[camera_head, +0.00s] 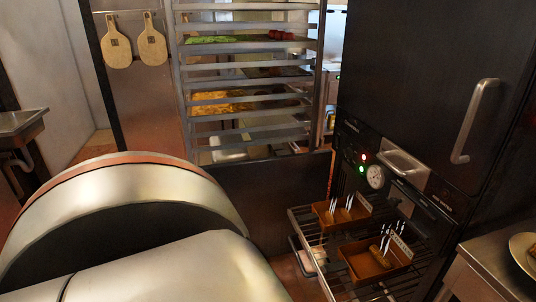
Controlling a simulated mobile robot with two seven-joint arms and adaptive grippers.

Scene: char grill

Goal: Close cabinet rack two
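A dark smoker-like cabinet (407,90) stands at the right, with a gauge and lit indicators on its panel. A wire rack (306,222) is pulled out from its lower part. The rack carries two brown trays, one farther back (325,218) and one nearer (360,262), each with small upright pale items and a label. Beneath the rack's left side a pale edge (294,243) shows; I cannot tell if it belongs to a second rack. I cannot tell which rack is number two. Neither of my grippers is in view.
A metal counter (482,262) with a plate (524,250) stands at the lower right. A tall tray trolley (250,82) with food stands behind. Two paddle boards (118,50) hang at the back left. A sink (18,122) is at the far left.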

